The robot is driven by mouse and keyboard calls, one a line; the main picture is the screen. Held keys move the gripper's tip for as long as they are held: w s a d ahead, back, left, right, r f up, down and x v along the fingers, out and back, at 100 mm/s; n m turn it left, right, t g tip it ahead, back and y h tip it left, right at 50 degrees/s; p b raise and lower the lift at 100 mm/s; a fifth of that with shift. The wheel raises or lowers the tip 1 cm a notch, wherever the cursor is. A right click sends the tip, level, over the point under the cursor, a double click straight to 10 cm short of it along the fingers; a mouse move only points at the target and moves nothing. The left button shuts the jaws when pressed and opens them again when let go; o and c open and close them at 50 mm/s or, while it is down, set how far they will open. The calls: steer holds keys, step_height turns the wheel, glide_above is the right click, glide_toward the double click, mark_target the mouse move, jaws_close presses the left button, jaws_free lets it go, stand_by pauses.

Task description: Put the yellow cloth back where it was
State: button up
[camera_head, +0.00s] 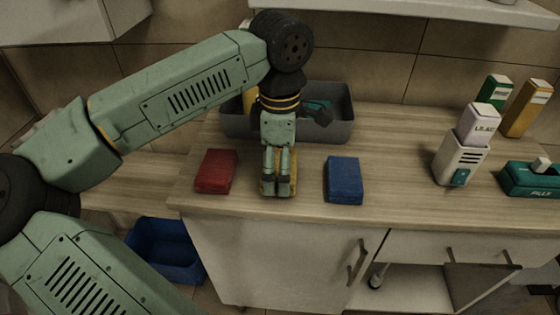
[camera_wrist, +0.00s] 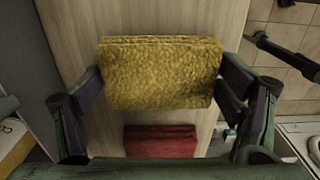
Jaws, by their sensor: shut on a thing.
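My gripper (camera_head: 278,186) points down over the front of the wooden counter. It is shut on the yellow cloth (camera_wrist: 160,72), with one finger pad against each short end in the wrist view. In the head view the fingers cover most of the yellow cloth (camera_head: 266,188), and only slivers of it show. It is between the red cloth (camera_head: 216,171) on the left and the blue cloth (camera_head: 345,180) on the right. The red cloth also shows in the wrist view (camera_wrist: 160,141), below the yellow one. I cannot tell whether the yellow cloth touches the counter.
A grey basin (camera_head: 340,118) stands behind my gripper, with a yellow item and a teal item partly visible in it. Boxes and a white dispenser (camera_head: 459,158) stand at the right. The counter (camera_head: 400,175) is clear right of the blue cloth. A blue bin (camera_head: 165,250) is below.

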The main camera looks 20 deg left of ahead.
steer(key=shift+f, duration=0.35)
steer(key=shift+f, duration=0.15)
steer(key=o, duration=1)
steer(key=shift+c, duration=0.2)
step_height(320, 180, up, 12)
steer(key=b, duration=0.1)
